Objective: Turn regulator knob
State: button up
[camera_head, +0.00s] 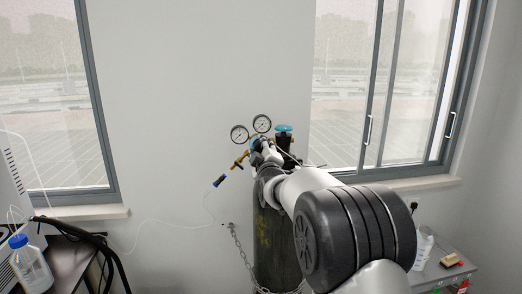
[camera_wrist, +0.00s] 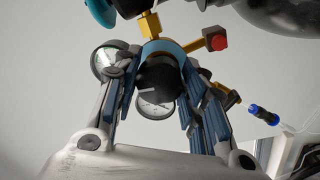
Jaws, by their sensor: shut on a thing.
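The regulator (camera_head: 257,144) sits on top of a dark gas cylinder (camera_head: 272,235), with two round gauges (camera_head: 239,133) above it and a brass outlet. In the wrist view, the black regulator knob (camera_wrist: 160,86) lies between the blue-padded fingers of my gripper (camera_wrist: 158,72), in front of a teal ring (camera_wrist: 168,47). The fingers are closed around the knob from both sides. Two gauges (camera_wrist: 112,60) show behind the fingers, partly covered. In the head view my arm comes from the lower right, and my gripper and wrist hide the knob.
A teal-topped dark valve (camera_head: 284,129) stands close to the right of the regulator. A hose with a blue connector (camera_head: 220,181) hangs left. A chain (camera_head: 238,246) runs to the cylinder. A bench with a bottle (camera_head: 30,265) is at left, a grey cart (camera_head: 445,272) at right.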

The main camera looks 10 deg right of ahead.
jog(key=o, duration=1.1)
jog(key=shift+c, duration=0.2)
jog(key=s, duration=1.2)
jog(key=shift+f, duration=0.4)
jog(key=shift+a, duration=0.1)
